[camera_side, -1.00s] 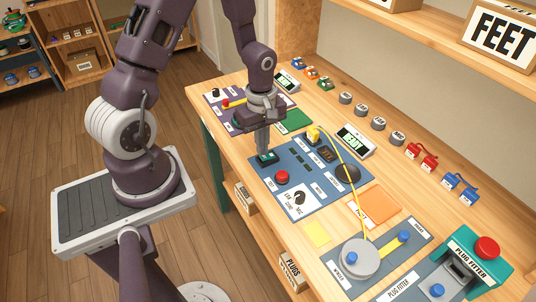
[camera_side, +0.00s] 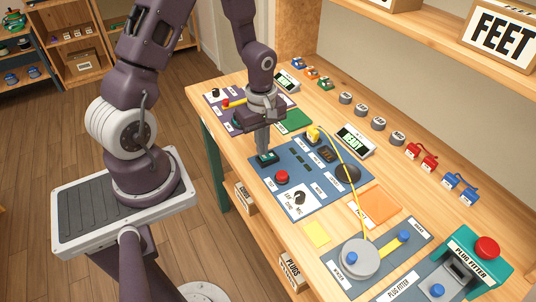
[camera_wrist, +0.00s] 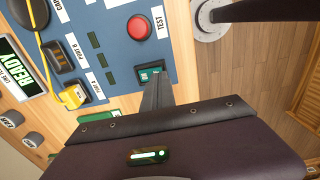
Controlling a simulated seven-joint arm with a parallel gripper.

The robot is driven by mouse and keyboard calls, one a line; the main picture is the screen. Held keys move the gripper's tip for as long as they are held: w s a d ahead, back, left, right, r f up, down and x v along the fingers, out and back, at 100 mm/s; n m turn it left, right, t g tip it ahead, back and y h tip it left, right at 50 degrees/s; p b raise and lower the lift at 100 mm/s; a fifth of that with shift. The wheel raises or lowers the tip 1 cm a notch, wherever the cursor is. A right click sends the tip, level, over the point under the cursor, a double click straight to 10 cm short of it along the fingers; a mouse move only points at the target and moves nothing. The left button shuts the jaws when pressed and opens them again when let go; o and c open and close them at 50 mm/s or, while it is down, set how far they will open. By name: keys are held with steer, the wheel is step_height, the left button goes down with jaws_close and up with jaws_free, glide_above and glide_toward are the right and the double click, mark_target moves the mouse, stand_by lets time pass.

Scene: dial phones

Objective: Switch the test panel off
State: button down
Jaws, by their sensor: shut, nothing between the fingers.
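The test panel is a blue plate (camera_side: 318,172) on the bench with a red TEST button (camera_side: 282,177), which also shows in the wrist view (camera_wrist: 139,27). A small green switch (camera_side: 267,159) sits at the plate's far left corner; it also shows in the wrist view (camera_wrist: 149,70). My gripper (camera_side: 263,152) is shut and empty, pointing down. Its tips are right at the switch and hide part of it; I cannot tell whether they touch. In the wrist view my gripper (camera_wrist: 155,83) overlaps the switch's edge. A display (camera_side: 356,140) behind the panel reads READY.
A yellow plug (camera_side: 314,133) with a yellow cable stands on the panel, near a dark round knob (camera_side: 347,173). A selector dial (camera_side: 299,197) is at the front. A purple panel (camera_side: 222,97) lies to the left and a plug fitter (camera_side: 475,262) to the right.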

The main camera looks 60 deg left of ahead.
mark_target(263, 157)
steer(key=shift+f, duration=1)
stand_by(0.8)
steer(key=shift+r, duration=3.55)
steer(key=s+d+r+m+t+y, duration=0.1)
steer(key=s+d+r+m+t, duration=0.15)
steer(key=r+m, duration=0.5)
steer(key=s+d+r+m+t, duration=0.1)
steer(key=s+d+r+m, duration=0.25)
steer(key=r, duration=0.65)
steer(key=s+d+r+m+t+h, duration=0.1)
steer(key=s+d+r+m+t, duration=0.1)
steer(key=s+m, duration=0.5)
steer(key=shift+s+d+r, duration=0.15)
steer(key=shift+d+r, duration=0.7)
steer(key=shift+d, duration=0.25)
